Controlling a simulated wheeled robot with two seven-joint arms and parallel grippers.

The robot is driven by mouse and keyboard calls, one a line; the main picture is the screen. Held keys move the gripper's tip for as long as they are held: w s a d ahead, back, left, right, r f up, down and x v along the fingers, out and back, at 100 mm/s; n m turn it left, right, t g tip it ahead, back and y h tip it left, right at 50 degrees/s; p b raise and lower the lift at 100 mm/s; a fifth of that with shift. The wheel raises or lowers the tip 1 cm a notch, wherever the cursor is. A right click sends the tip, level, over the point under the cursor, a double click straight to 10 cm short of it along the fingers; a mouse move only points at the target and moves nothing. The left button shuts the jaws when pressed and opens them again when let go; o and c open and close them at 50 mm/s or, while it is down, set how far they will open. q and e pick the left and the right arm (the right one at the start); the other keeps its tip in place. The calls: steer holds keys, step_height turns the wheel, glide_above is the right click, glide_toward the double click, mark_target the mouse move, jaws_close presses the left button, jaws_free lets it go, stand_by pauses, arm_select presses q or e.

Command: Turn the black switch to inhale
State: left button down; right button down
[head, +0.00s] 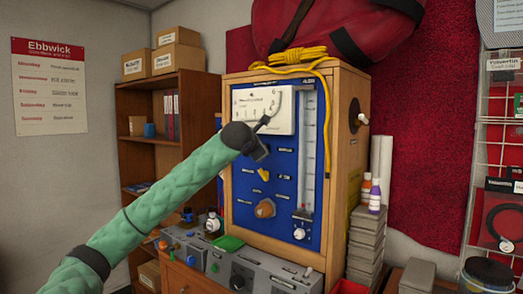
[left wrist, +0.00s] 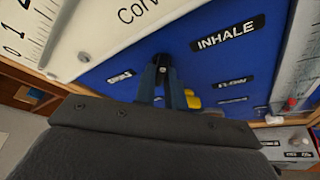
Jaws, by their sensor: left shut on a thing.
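The regulator testbench is a wooden cabinet with a blue front panel (head: 238,205). My left gripper (head: 264,152) is at the upper part of this panel, just below the white dial gauge (head: 258,104). In the left wrist view my left gripper (left wrist: 163,80) is shut on the black switch (left wrist: 162,59), and its two fingers cover most of it. A label reading INHALE (left wrist: 228,33) is to the right of the switch. A smaller label (left wrist: 120,77), hard to read, is to its left. In the head view the switch is hidden by the gripper. My right gripper is not in view.
A yellow knob (head: 263,174), an orange knob (head: 265,208) and a white knob (head: 299,234) stick out below the gripper. A clear flow tube (head: 308,150) runs up the panel's right side. A grey console (head: 255,270) juts out in front. A yellow hose (head: 327,130) hangs at the right.

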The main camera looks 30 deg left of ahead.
arm_select(q)
steer(key=shift+f, duration=0.1)
steer(key=c, duration=1.5)
jaws_free()
steer(key=shift+o, duration=0.2)
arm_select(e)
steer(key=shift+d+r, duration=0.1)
arm_select(q)
steer(key=shift+s, duration=0.1)
